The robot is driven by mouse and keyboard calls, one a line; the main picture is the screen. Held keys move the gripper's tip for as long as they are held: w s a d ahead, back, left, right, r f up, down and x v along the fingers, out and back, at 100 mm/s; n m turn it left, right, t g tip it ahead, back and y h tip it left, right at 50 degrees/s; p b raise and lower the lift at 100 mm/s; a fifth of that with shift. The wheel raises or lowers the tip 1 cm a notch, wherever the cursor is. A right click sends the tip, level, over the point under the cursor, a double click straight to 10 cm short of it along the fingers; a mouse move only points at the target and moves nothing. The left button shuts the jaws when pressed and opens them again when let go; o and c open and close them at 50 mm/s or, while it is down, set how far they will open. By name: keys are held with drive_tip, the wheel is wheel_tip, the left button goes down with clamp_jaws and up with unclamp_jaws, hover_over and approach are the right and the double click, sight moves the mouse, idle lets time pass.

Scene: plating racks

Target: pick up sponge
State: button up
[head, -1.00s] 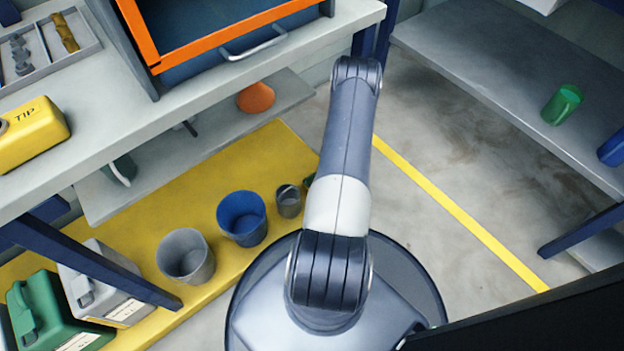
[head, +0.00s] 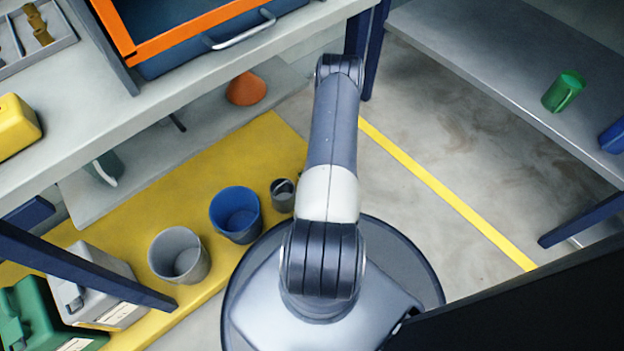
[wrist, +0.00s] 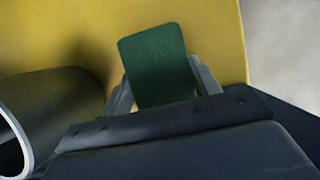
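The green sponge (wrist: 160,62) shows in the wrist view as a dark green block standing up between the two fingers of my gripper (wrist: 165,88). A finger lies against each side of it, so the gripper looks shut on it. Its lower end is hidden behind the gripper body. The yellow mat (wrist: 215,40) lies behind it, with a dark shadow to its left. In the head view my arm hides the gripper and the sponge.
A small grey cup (head: 282,195), a blue bucket (head: 236,214) and a grey bucket (head: 179,257) stand on the yellow mat. A cup-like rim is close left in the wrist view (wrist: 45,105). Workbench left, grey shelf (head: 500,70) right.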

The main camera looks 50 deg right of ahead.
drive_tip(key=shift+c, duration=1)
